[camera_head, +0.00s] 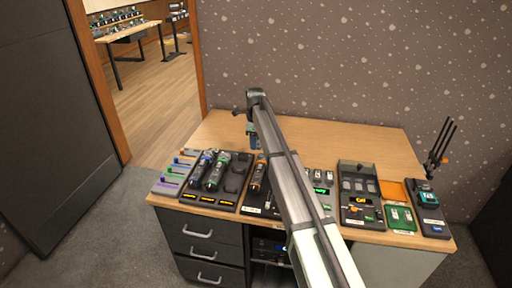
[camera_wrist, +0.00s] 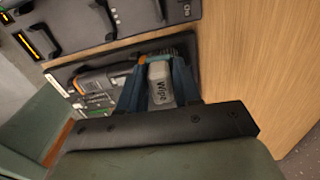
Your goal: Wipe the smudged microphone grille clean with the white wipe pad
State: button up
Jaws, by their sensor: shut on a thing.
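In the head view my gripper (camera_head: 252,142) hangs over the desk, behind the row of devices. A dark microphone (camera_wrist: 104,77) with an orange band lies in a black tray in the wrist view. Its dark grille end (camera_wrist: 173,51) shows just past the pad, partly hidden by pad and fingers. I cannot tell whether the pad touches the grille, and smudges are too small to make out. The microphone also shows in the head view (camera_head: 258,176), beside my arm.
Left of it in the head view are a tray with two more microphones (camera_head: 214,170) and a fader panel (camera_head: 174,174). Several devices and a box with upright antennas (camera_head: 431,196) stand on the right. The back of the wooden desk (camera_head: 345,140) is clear.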

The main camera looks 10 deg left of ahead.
jog(key=shift+r, duration=2.15)
jog(key=shift+d, duration=0.1)
